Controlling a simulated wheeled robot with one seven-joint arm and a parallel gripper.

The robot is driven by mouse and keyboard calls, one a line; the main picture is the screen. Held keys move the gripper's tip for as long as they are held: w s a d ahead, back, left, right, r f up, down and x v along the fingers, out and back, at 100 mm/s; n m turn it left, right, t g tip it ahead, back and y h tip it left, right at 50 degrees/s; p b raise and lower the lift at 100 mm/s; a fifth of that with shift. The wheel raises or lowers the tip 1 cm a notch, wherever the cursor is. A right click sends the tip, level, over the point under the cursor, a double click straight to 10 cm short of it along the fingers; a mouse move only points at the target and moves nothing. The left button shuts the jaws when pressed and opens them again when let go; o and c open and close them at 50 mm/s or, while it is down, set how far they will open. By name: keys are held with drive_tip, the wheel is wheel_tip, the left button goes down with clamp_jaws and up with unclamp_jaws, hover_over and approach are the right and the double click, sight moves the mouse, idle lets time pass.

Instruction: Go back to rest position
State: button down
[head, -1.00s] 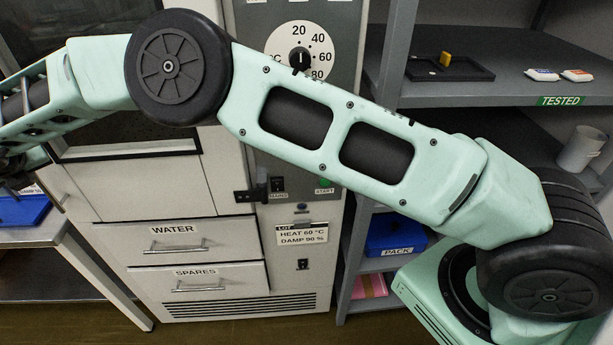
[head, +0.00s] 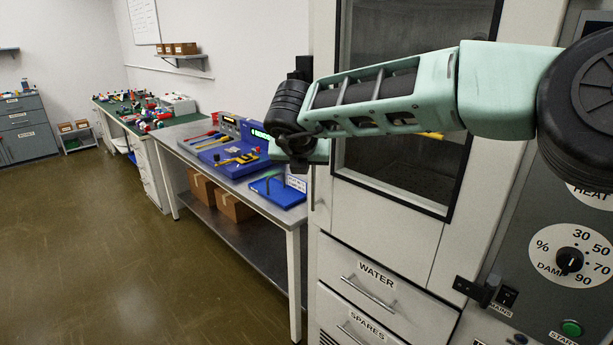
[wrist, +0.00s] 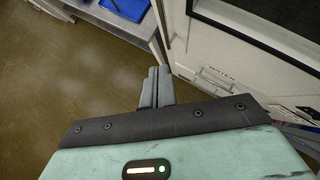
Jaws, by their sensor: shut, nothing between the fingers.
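My gripper (wrist: 156,88) shows in the wrist view with its two grey fingers together and nothing between them. It hangs over the brown floor, apart from the cabinet and bench. In the head view my pale green arm reaches in from the right, in front of the tall cabinet, and ends near the cabinet's left edge. The fingers cannot be made out there.
The cabinet (head: 375,235) has a dark window, WATER and SPARES drawers, and a DAMP dial (head: 569,261). A metal bench (head: 222,172) to its left bears blue trays and tools. Open floor (head: 110,240) lies at the left.

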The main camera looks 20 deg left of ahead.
drive_tip(key=s+r+n+t+y, duration=0.1)
drive_tip(key=s+r+n+y, duration=0.5)
drive_tip(key=r+n, duration=0.5)
drive_tip(key=s+d+f+n+g+y, duration=0.2)
drive_tip(key=s+d+f+n+g, duration=0.15)
drive_tip(key=s+n, duration=0.7)
drive_tip(key=s+d+f+n+g+h, duration=0.2)
drive_tip(key=s+d+n, duration=0.4)
drive_tip(key=d, duration=0.4)
drive_tip(key=s+d+f+n+g+h, duration=0.2)
drive_tip(key=s+d+f+n+h, duration=0.2)
drive_tip(key=s+d+f+n, duration=0.3)
drive_tip(key=s+d+f+n+g+h, duration=0.2)
drive_tip(key=s+d+f+n, duration=0.3)
drive_tip(key=d, duration=1)
drive_tip(key=shift+s+d+n+h, duration=0.15)
drive_tip(key=shift+s+n+h, duration=0.5)
drive_tip(key=shift+n+h, duration=0.15)
